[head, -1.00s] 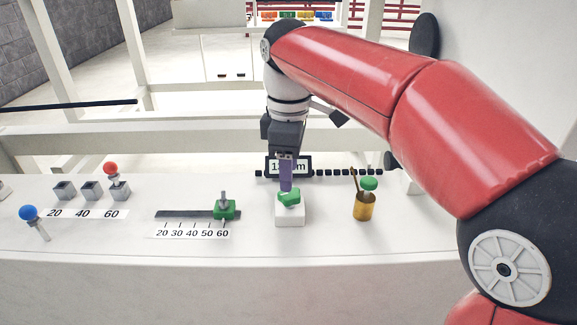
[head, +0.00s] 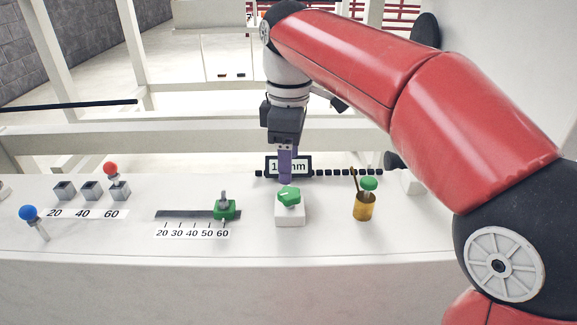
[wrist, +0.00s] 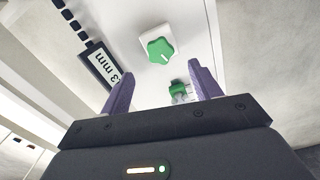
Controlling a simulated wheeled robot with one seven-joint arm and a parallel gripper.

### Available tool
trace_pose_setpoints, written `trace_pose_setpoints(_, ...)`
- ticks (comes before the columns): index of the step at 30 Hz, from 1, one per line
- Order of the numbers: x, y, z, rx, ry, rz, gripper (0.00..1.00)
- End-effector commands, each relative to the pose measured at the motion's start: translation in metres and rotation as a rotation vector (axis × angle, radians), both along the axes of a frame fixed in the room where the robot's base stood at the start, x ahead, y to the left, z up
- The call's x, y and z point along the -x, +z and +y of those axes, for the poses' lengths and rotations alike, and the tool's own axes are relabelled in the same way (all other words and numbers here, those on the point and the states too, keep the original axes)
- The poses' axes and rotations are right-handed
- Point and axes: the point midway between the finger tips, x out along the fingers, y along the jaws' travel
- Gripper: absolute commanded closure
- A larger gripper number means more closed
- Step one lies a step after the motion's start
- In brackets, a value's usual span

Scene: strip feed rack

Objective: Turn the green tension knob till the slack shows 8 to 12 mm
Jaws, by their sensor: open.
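The green tension knob (head: 289,195) sits on a white square block (head: 290,215) on the bench. It also shows in the wrist view (wrist: 160,49), with a white pointer mark on it. My gripper (head: 286,180) is above and slightly behind the knob in the head view, apart from it. In the wrist view my purple fingers (wrist: 160,90) are spread apart with nothing between them. The slack display (head: 289,167) stands behind the knob, partly covered by my fingers.
A green slider clamp (head: 225,209) sits near 60 on a scale left of the knob. A brass cup (head: 363,206) with a green-topped item stands to the right. A red-knobbed pin (head: 111,169) and a blue-knobbed pin (head: 29,213) are at the left.

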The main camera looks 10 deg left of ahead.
Motion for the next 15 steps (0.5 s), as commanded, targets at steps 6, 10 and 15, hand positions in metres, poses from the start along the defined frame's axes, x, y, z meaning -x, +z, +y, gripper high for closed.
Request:
trace_pose_setpoints(6,0.0,0.023,0.0,-0.001,0.001,-0.001,0.37)
trace_pose_setpoints(10,0.0,0.036,0.001,-0.002,0.002,-0.001,0.37)
trace_pose_setpoints(15,0.0,0.049,0.0,-0.001,0.001,0.0,0.37)
